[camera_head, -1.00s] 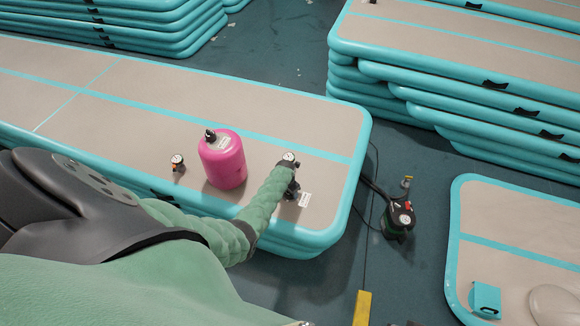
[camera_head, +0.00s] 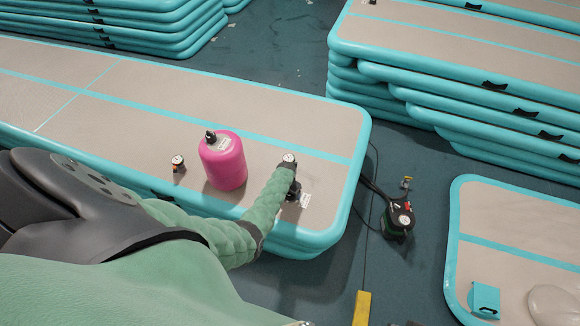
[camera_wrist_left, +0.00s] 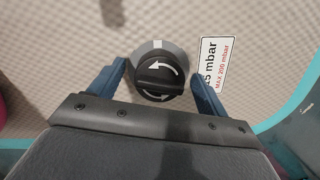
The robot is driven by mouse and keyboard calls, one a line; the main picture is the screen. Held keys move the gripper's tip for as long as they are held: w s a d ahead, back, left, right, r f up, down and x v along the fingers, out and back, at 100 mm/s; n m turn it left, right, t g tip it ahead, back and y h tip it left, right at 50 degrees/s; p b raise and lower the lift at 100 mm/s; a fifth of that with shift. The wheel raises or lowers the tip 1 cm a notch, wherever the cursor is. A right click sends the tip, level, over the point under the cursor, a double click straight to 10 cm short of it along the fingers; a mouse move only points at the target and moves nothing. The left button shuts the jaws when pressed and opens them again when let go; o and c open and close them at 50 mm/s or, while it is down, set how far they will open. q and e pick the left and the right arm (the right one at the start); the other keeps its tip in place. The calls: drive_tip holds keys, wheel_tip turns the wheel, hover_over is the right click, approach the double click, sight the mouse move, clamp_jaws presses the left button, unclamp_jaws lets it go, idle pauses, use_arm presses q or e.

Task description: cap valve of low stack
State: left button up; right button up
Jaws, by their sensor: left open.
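The low stack (camera_head: 110,68) is a long beige track with turquoise edges. In the left wrist view a round black cap (camera_wrist_left: 160,82) with white curved arrows sits at a grey ring (camera_wrist_left: 150,50) on the beige surface. My left gripper (camera_wrist_left: 160,70) is open, with one blue finger on each side of the cap; I cannot tell whether they touch it. In the head view my left gripper (camera_head: 291,186) is over the stack's right end, beside a white label (camera_head: 305,200), and hides the valve. My right gripper is not in view.
A pink canister (camera_head: 223,160) stands left of my gripper, and a small gauge (camera_head: 177,163) lies farther left. A pump (camera_head: 398,218) with a hose is on the floor to the right. Taller stacks (camera_head: 460,85) stand behind, and another track (camera_head: 520,215) lies at right.

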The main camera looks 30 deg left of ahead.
use_arm(q)
drive_tip(key=shift+s+r, duration=0.2)
drive_tip(key=shift+r, duration=1.05)
drive_tip(key=shift+s+r, duration=0.15)
drive_tip(key=shift+r, duration=1.15)
drive_tip(key=shift+s+r, duration=0.2)
drive_tip(key=shift+r, duration=1.05)
